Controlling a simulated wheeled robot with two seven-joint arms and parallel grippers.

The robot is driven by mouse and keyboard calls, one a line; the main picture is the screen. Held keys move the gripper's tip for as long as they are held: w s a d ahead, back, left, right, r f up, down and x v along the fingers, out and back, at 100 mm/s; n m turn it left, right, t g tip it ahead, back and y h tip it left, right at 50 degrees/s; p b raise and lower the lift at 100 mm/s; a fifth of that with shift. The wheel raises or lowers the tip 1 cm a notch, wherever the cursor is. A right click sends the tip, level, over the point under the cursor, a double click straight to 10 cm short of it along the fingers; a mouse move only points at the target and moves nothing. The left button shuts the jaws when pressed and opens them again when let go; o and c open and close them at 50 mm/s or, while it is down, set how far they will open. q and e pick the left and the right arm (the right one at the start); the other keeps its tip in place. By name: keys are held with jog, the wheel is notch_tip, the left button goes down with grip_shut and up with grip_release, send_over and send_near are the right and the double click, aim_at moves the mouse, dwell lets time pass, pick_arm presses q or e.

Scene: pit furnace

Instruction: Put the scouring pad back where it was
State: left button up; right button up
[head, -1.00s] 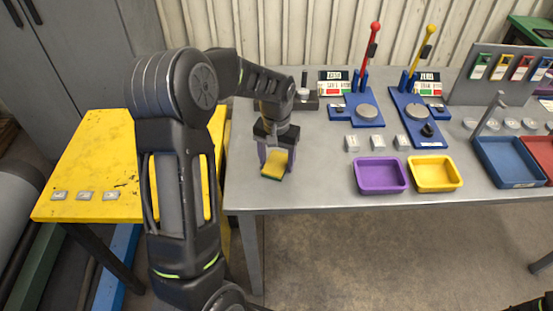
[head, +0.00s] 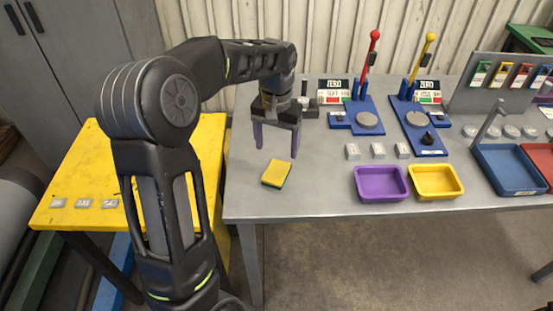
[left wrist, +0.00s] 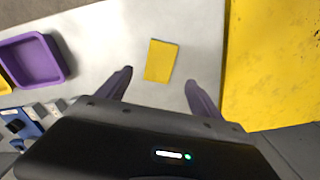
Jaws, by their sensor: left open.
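The scouring pad (head: 276,173) is yellow on top with a dark green edge. It lies flat on the grey table near its left front edge. It also shows in the left wrist view (left wrist: 161,61), beyond and between the fingertips. My left gripper (head: 276,150) is open and empty, above the table and just behind the pad, with its purple fingers pointing down and apart from the pad. In the left wrist view the two open fingers (left wrist: 158,82) frame the pad. My right gripper is not in view.
A purple tray (head: 381,197) and a yellow tray (head: 459,194) stand at the table's front. Two blue lever stations (head: 341,128) stand further back. A yellow table (head: 72,186) adjoins at left. Bare table surrounds the pad.

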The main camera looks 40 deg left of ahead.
pick_arm(q)
jog(key=shift+r, duration=1.55)
